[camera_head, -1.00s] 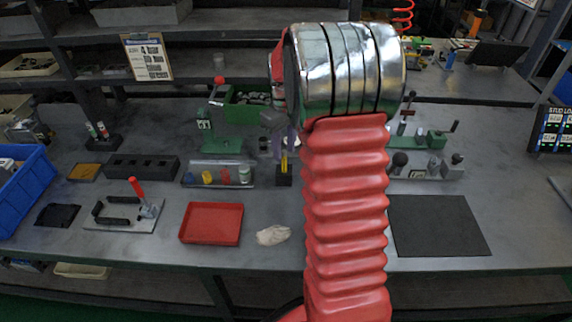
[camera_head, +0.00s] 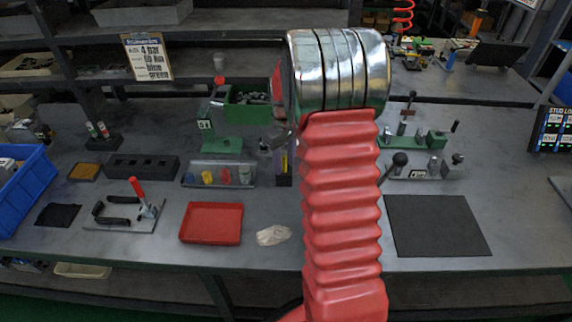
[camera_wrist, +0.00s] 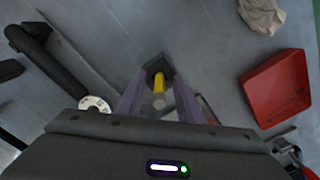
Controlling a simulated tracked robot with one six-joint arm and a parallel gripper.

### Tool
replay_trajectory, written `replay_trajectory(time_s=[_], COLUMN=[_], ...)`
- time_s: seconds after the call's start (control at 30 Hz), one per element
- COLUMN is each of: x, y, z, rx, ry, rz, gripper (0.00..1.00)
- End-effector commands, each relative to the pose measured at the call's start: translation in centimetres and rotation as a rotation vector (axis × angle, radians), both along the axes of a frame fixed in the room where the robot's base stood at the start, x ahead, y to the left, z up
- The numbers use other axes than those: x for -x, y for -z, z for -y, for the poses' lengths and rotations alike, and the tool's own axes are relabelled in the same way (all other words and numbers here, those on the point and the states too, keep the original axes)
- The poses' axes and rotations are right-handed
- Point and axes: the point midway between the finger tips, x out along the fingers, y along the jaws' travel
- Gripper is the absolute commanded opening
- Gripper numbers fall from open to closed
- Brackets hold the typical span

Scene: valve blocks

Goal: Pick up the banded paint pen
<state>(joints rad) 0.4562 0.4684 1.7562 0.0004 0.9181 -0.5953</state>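A yellow pen-like piece with a grey round end (camera_wrist: 158,88) stands in a small black holder (camera_wrist: 157,65) in the wrist view. I take it for the paint pen; its bands are too small to make out. In the head view its yellow part (camera_head: 284,162) shows above the black holder (camera_head: 284,181), just left of my arm. My gripper (camera_wrist: 157,82) has its two purple fingers apart, one on each side of the pen, with gaps visible. In the head view the gripper is partly hidden by my red-sleeved arm.
A rack with small coloured pieces (camera_head: 218,184) stands left of the holder, a green fixture (camera_head: 222,145) behind it. A red tray (camera_head: 211,205) and crumpled cloth (camera_head: 273,235) lie in front. Metal fixtures (camera_head: 428,172) and a dark mat (camera_head: 438,226) are on the right.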

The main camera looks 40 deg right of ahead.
Motion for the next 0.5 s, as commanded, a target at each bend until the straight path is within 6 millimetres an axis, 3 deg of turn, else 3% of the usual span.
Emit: replay_trajectory(time_s=[0.5], x=[-0.01], y=[-0.03], z=[0.03], rx=[0.001], ry=[0.000], rz=[0.001], gripper=[0.33])
